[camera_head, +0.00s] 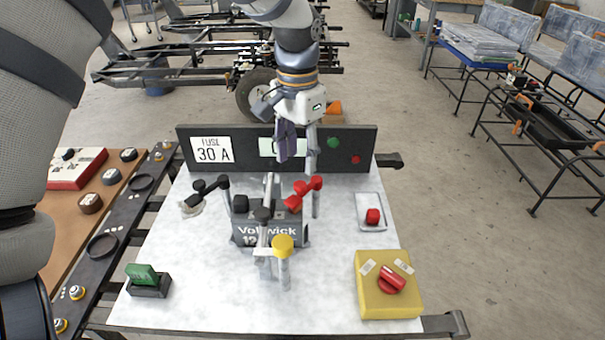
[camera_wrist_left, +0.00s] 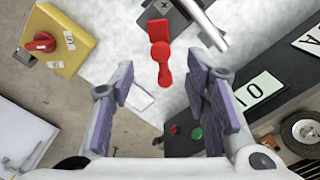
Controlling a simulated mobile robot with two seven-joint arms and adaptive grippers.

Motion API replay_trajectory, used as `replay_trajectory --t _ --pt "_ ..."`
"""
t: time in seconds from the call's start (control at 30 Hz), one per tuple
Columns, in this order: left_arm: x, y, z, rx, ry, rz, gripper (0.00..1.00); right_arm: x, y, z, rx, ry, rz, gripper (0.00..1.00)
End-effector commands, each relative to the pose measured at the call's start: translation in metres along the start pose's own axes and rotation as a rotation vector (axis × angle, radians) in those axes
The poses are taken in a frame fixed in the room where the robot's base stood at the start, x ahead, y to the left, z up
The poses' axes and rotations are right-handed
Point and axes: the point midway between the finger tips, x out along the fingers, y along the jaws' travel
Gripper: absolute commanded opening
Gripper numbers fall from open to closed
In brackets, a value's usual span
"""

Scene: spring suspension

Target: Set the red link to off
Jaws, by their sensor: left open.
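The red link (camera_head: 304,187) sits at the red side of the battery (camera_head: 270,232), by a thin upright post. In the left wrist view the red link (camera_wrist_left: 161,52) reaches from beside the battery's plus mark toward the gap between my fingers. I cannot tell whether it touches the terminal. My left gripper (camera_head: 298,150) is open and points down, behind and above the link, in front of the dark panel. My right gripper is not in view.
A black link (camera_head: 206,187) stands left of the battery. A yellow cap (camera_head: 283,243) on a post is in front. A yellow box (camera_head: 372,300) with a red knob is front right. The dark panel (camera_head: 225,170) edges the back. The front of the white board is largely clear.

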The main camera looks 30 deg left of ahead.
Motion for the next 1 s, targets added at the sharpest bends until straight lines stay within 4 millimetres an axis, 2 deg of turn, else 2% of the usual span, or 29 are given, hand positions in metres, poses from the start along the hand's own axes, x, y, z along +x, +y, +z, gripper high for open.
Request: replay_trajectory --t 0.03,0.1,0.23,0.37,0.6,0.67,0.8,1.0 --pt "0.016 0.0 0.001 0.0 -0.008 0.002 0.43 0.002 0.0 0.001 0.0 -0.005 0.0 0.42" --pt "0.032 0.0 0.001 0.0 -0.007 0.002 0.43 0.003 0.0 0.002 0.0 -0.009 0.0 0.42" --pt "0.054 0.0 0.0 0.0 -0.004 0.0 0.43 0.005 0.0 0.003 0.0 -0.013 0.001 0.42" --pt "0.063 0.0 0.0 0.0 -0.001 0.0 0.43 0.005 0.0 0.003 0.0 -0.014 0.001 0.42" --pt "0.064 0.0 0.0 0.0 0.0 -0.001 0.43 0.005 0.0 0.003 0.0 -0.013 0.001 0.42" --pt "0.063 0.0 0.0 0.0 0.0 -0.001 0.31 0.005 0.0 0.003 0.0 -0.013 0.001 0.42" --pt "0.063 0.0 0.0 0.0 0.0 -0.001 0.0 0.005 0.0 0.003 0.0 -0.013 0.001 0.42" --pt "0.064 0.0 -0.001 -0.001 0.0 -0.001 0.0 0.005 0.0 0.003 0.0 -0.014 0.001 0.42"
